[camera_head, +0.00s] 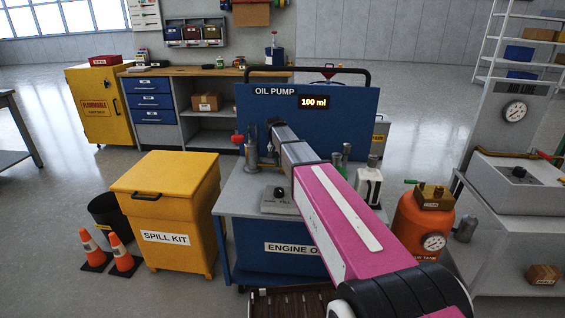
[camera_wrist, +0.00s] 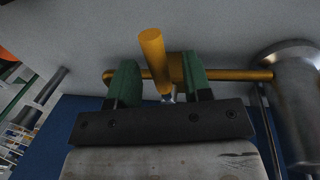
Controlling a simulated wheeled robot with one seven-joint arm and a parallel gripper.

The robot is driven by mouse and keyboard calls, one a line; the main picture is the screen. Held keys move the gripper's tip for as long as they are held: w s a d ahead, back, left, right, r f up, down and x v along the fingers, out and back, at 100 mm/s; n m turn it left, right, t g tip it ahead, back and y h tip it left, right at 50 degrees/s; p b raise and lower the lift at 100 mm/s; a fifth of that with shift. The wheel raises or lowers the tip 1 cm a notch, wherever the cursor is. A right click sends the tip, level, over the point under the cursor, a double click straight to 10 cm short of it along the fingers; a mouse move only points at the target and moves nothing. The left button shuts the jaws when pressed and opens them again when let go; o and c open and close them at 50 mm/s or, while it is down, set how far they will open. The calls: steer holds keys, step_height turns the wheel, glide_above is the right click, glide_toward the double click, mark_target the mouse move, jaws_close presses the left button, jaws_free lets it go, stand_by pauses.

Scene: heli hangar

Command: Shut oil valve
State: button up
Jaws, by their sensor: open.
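In the wrist view, a yellow-orange valve lever (camera_wrist: 155,58) sticks up and toward the camera from a brass-coloured horizontal pipe (camera_wrist: 238,75). My gripper (camera_wrist: 158,78) is open, with one green finger on each side of the lever. The left finger stands a little apart from the lever; the right finger is close to the valve body, and I cannot tell whether it touches. In the head view, the blue oil pump panel (camera_head: 345,122) carries a display (camera_head: 314,103) reading 100 ml. My arm reaches to the pump and hides the valve and my fingers there.
A metal cylinder (camera_wrist: 298,110) stands at the pipe's right end in the wrist view. In the head view, a yellow spill kit bin (camera_head: 168,195) and two cones (camera_head: 122,255) stand left of the pump table; an orange air tank (camera_head: 415,228) stands right.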

step_height(320, 180, up, 11)
steer(key=a, duration=0.2)
steer(key=shift+w+f, duration=0.2)
stand_by(0.4)
